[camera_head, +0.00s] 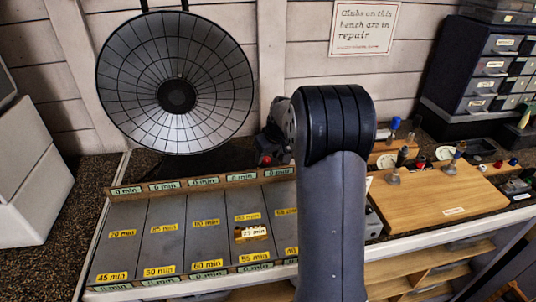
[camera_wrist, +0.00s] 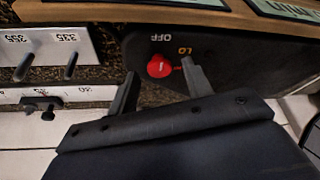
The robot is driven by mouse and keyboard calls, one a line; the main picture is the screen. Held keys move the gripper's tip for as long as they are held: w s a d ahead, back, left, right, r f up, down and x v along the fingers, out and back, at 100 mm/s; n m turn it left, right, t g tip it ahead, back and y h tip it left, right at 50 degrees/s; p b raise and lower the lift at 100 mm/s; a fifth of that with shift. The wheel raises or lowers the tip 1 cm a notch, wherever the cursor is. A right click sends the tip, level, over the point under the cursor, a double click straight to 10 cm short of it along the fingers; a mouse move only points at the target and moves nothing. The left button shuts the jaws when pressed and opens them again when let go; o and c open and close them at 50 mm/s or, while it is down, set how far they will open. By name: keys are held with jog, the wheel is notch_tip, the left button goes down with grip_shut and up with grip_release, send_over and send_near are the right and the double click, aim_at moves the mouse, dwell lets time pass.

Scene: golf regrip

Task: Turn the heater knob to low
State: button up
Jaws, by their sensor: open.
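The red heater knob (camera_wrist: 159,66) sits on a black panel (camera_wrist: 225,58) in the wrist view. The panel is labelled OFF (camera_wrist: 160,38) and LO (camera_wrist: 185,50), seen upside down. A short white mark shows on the knob; I cannot tell exactly which label it points at. My gripper (camera_wrist: 158,69) is open, one finger on each side of the knob. Gaps show between the fingers and the knob. The heater (camera_head: 215,70) is a large round mesh dish in the head view. A small red spot (camera_head: 266,160) by its base seems to be the knob. My arm hides most of the gripper there.
A wooden ledge (camera_wrist: 200,15) with minute tags runs close by the panel. White numbered strips (camera_wrist: 80,50) lie at the left of the wrist view. A grey bay board (camera_head: 125,215) with time labels lies before the heater. A wooden block (camera_head: 440,190) with tools stands right.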

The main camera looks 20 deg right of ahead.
jog(key=shift+f, duration=0.15)
jog(key=shift+c, duration=0.3)
jog(key=c, duration=0.9)
jog(key=m+h, duration=0.1)
jog(key=m, duration=0.2)
jog(key=shift+a, duration=0.15)
jog(key=m, duration=0.2)
jog(key=m+h, duration=0.1)
jog(key=shift+w+a+m+h+b, duration=0.1)
jog(key=shift+a+m+h+b, duration=0.05)
jog(key=shift+m+h+b, duration=0.2)
jog(key=m, duration=0.2)
jog(key=m+g+h+b, duration=0.1)
jog(key=m, duration=0.2)
jog(key=shift+w+a+h+b, duration=0.1)
jog(key=shift+h+b, duration=0.15)
jog(key=shift+b, duration=0.05)
